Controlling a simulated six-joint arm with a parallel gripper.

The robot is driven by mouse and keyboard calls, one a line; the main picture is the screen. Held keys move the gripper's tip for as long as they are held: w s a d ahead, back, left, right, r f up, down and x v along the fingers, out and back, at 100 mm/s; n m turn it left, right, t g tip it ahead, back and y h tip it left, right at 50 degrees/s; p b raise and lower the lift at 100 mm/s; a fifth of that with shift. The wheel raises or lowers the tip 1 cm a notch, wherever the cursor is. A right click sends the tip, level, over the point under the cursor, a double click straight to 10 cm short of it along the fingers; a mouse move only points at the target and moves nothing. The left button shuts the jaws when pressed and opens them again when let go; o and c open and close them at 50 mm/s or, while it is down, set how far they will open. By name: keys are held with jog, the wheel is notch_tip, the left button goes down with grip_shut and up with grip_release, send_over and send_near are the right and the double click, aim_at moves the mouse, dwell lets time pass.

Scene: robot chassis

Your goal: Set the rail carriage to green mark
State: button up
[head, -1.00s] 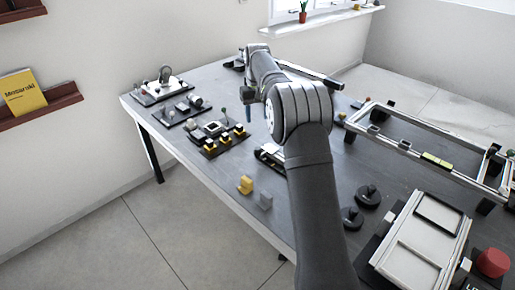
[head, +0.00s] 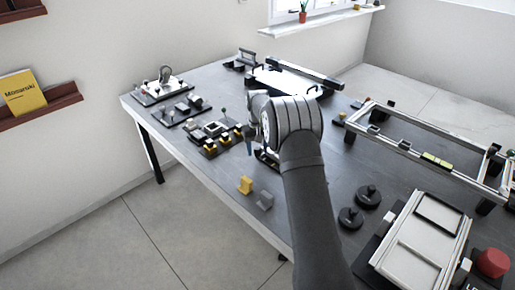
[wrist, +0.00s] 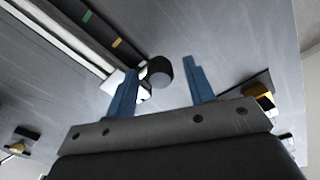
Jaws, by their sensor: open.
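In the wrist view, a pale rail (wrist: 62,34) runs from the upper left toward my gripper (wrist: 160,66). It bears a green mark (wrist: 87,16) and, nearer to me, an orange mark (wrist: 117,43). A round black knob (wrist: 160,74), apparently the rail carriage's, lies between my two blue fingers in the picture, beside the rail's near end. The fingers are open and apart; contact with the knob cannot be told. In the head view, my gripper (head: 242,146) is low over the table, and my arm hides most of the rail.
Several switches and levers stand along the far left. Two black round knobs (head: 368,195) and a white-framed panel (head: 418,245) are at right. A raised rail frame (head: 425,133) stands farther back.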

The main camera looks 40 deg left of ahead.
grip_shut()
jog(key=d, duration=1)
grip_release()
notch_tip(320, 180, up, 18)
jog(key=shift+f, duration=0.25)
dwell(0.4)
